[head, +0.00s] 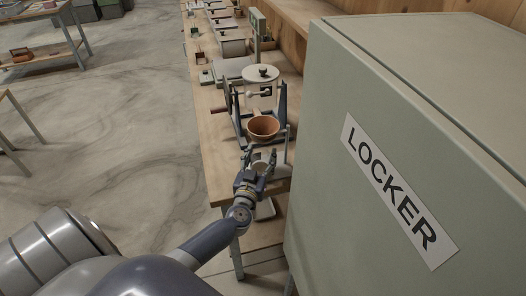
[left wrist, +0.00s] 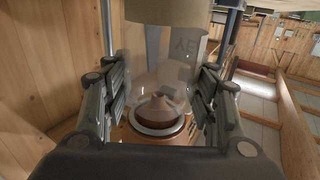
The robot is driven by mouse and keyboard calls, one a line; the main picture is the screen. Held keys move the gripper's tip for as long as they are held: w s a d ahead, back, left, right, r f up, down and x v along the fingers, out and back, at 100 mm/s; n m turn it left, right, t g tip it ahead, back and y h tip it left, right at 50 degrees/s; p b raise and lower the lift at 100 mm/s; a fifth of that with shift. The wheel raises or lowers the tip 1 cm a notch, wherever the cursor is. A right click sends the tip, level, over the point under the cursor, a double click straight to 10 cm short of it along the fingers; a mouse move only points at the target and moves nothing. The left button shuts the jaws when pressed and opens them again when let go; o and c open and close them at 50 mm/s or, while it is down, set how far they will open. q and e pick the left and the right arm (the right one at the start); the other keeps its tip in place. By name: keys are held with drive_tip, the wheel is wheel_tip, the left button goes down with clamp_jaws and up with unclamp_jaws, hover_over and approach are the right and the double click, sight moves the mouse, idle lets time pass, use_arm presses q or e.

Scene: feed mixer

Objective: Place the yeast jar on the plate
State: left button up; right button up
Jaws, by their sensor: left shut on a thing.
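My left gripper (head: 264,163) is at the near end of the bench, in front of a brown bowl (head: 263,127). In the left wrist view its two fingers (left wrist: 160,95) are on either side of a clear jar (left wrist: 145,80), which they grip. The letters "YE" show on the jar, and its upper part looks tan. A brown cone-shaped piece with a grey ring (left wrist: 157,128) shows through and below the glass; I cannot tell whether it belongs to the jar. I cannot pick out the plate with certainty. My right gripper is out of view.
A large green locker (head: 400,150) stands close to the right of my gripper. Several boxes line the bench farther back.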

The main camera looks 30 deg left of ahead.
use_arm(q)
drive_tip(key=x, duration=0.3)
drive_tip(key=shift+w+f, duration=0.2)
drive_tip(key=shift+f, duration=0.2)
drive_tip(key=shift+r, duration=0.1)
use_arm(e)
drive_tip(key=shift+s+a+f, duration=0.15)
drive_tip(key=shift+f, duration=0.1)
use_arm(q)
drive_tip(key=shift+s, duration=0.1)
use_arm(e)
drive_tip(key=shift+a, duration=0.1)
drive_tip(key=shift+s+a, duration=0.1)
use_arm(q)
drive_tip(key=shift+b, duration=0.3)
drive_tip(key=o, duration=1.2)
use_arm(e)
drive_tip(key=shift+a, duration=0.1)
